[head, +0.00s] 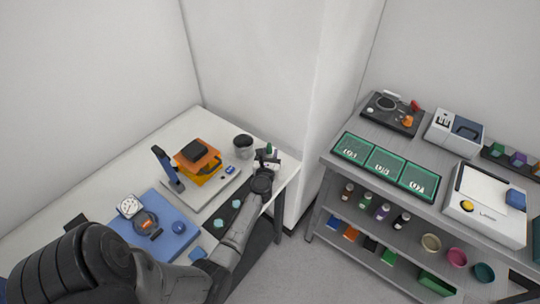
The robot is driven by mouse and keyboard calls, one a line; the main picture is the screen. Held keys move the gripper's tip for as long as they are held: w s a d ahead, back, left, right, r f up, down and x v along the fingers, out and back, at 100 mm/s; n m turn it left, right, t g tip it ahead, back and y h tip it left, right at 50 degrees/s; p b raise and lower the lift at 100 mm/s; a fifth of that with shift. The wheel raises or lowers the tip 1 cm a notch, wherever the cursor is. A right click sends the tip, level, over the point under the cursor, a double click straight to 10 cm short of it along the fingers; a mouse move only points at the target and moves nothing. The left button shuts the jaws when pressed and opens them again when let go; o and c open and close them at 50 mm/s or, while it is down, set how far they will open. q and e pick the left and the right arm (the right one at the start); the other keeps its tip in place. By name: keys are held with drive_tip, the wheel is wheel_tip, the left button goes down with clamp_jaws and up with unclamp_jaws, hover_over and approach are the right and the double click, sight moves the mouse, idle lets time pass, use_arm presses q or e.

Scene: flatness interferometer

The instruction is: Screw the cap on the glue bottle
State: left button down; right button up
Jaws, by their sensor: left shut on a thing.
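My left gripper (267,157) is at the far right corner of the white table. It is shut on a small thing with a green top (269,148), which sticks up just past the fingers. The fingers hide most of it, so I cannot tell whether it is the glue bottle or its cap. A white patch (277,164) shows beside the fingers. My right gripper is not in view. Several small bottles (365,198) stand on the grey rack's middle shelf; I cannot tell whether one is the glue bottle.
A dark cup (243,146) stands left of my gripper. An orange and black instrument (198,160) is further left, near a blue mat (172,243). Small teal pieces (219,223) lie on a black strip. The grey rack (330,160) stands right, across a floor gap.

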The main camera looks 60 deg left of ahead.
use_arm(q)
drive_tip(key=shift+f, duration=0.1)
drive_tip(key=shift+f+b, duration=0.3)
drive_tip(key=shift+b, duration=0.1)
drive_tip(key=c, duration=0.8)
unclamp_jaws()
drive_tip(key=shift+r, duration=0.15)
drive_tip(key=shift+r+p, duration=0.25)
drive_tip(key=shift+p, duration=0.15)
drive_tip(key=shift+s+d, duration=0.25)
drive_tip(key=shift+d, duration=0.05)
drive_tip(key=v, duration=1.1)
drive_tip(key=shift+s+d+p, duration=0.1)
drive_tip(key=shift+p, duration=0.25)
